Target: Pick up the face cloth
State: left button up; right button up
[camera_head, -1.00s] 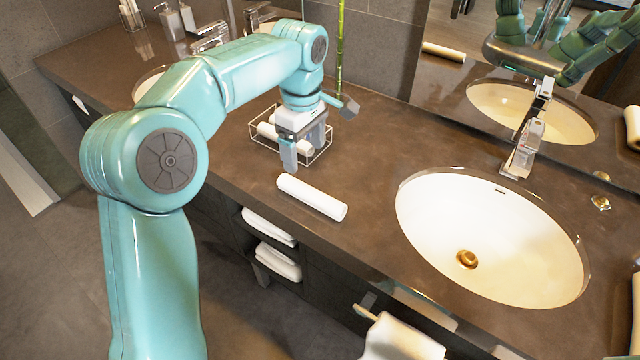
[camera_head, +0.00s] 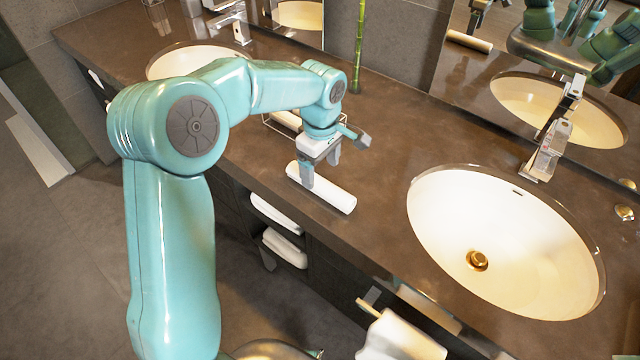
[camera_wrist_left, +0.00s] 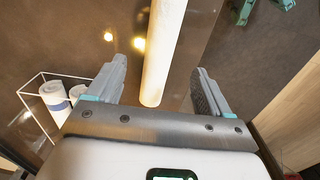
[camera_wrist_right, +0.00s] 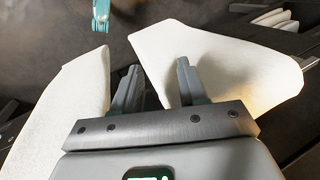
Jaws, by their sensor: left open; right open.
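The face cloth is a white roll (camera_head: 326,190) lying on the brown counter (camera_head: 385,225), left of the sink. In the left wrist view the roll (camera_wrist_left: 163,50) runs lengthwise between and beyond the fingers. My left gripper (camera_head: 322,170) is open above the roll's far-left end, with one finger in front of it in the head view. In the left wrist view my left gripper (camera_wrist_left: 158,85) has clear gaps on both sides of the roll. My right gripper (camera_wrist_right: 156,75) is open in its wrist view, with white cloth (camera_wrist_right: 215,65) around and beyond its fingers; it is not visible in the head view.
A wire basket with rolled white cloths (camera_wrist_left: 55,100) stands just behind the left gripper. A sink basin (camera_head: 500,245) is to the right. A towel (camera_head: 400,338) hangs at the counter front. Folded towels (camera_head: 278,213) sit on shelves below.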

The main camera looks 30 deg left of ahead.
aim_at(320, 179)
pick_arm(q)
jog(key=shift+s+a+f, duration=0.1)
jog(key=shift+s+f, duration=0.1)
jog(key=shift+f, duration=0.1)
jog(key=f, duration=0.3)
jog(key=f+p, duration=0.1)
jog(key=shift+w+f, duration=0.15)
jog(key=shift+w, duration=0.2)
jog(key=shift+s+a+f, duration=0.1)
jog(key=shift+s+f, duration=0.15)
jog(key=shift+w+f, duration=0.1)
jog(key=shift+w, duration=0.1)
jog(key=c, duration=1.1)
jog(key=shift+s, duration=0.15)
